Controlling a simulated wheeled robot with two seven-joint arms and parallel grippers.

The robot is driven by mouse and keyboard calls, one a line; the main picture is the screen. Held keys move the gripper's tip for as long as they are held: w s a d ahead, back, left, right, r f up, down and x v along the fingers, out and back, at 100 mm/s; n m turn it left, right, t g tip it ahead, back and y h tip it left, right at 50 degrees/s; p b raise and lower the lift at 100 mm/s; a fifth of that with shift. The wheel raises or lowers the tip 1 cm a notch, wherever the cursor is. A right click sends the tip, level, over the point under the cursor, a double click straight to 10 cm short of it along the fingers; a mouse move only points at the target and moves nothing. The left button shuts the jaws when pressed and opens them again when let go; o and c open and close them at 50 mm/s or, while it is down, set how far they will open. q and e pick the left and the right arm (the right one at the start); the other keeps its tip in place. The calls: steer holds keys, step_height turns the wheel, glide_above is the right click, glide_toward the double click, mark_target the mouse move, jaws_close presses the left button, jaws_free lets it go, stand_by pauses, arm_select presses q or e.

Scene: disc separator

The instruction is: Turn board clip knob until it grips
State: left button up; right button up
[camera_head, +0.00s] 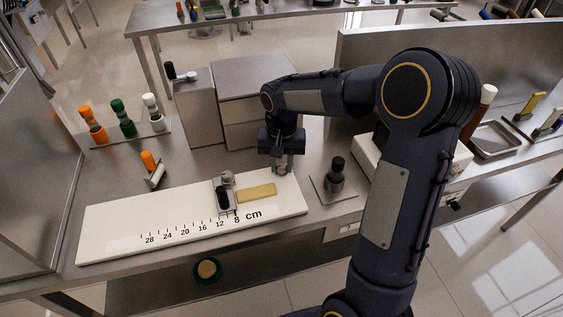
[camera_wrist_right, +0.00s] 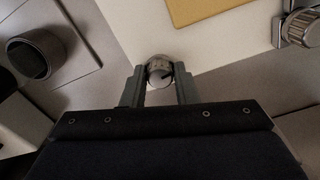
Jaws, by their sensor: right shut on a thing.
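The white measuring board (camera_head: 180,215) with a printed cm scale lies on the steel bench; its edge also shows in the right wrist view (camera_wrist_right: 210,62). My right gripper (camera_head: 281,168) is at the board's right end, pointing down. In the right wrist view its two fingers (camera_wrist_right: 158,86) are shut on a round ribbed metal knob (camera_wrist_right: 160,68), one finger on each side. A metal clip (camera_head: 227,180) with a knob and a black handle (camera_head: 223,196) sits near the 8–12 marks. A tan strip (camera_head: 257,193) lies flat on the board between that clip and my gripper. My left gripper is out of view.
A dark cylinder (camera_head: 336,175) on a square plate stands right of the board. A small orange-topped tool (camera_head: 149,162) and a rack with orange, green and white handles (camera_head: 124,122) are at the left. Grey boxes (camera_head: 198,108) stand behind.

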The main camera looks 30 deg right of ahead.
steer(key=n, duration=0.4)
steer(key=shift+r+p, duration=0.1)
steer(key=shift+p, duration=0.25)
steer(key=n, duration=0.4)
steer(key=shift+p, duration=0.3)
steer(key=n, duration=0.4)
steer(key=shift+p, duration=0.35)
steer(key=shift+w+n+p, duration=0.1)
steer(key=shift+n+p, duration=0.25)
steer(key=shift+n, duration=1.75)
steer(key=o, duration=1)
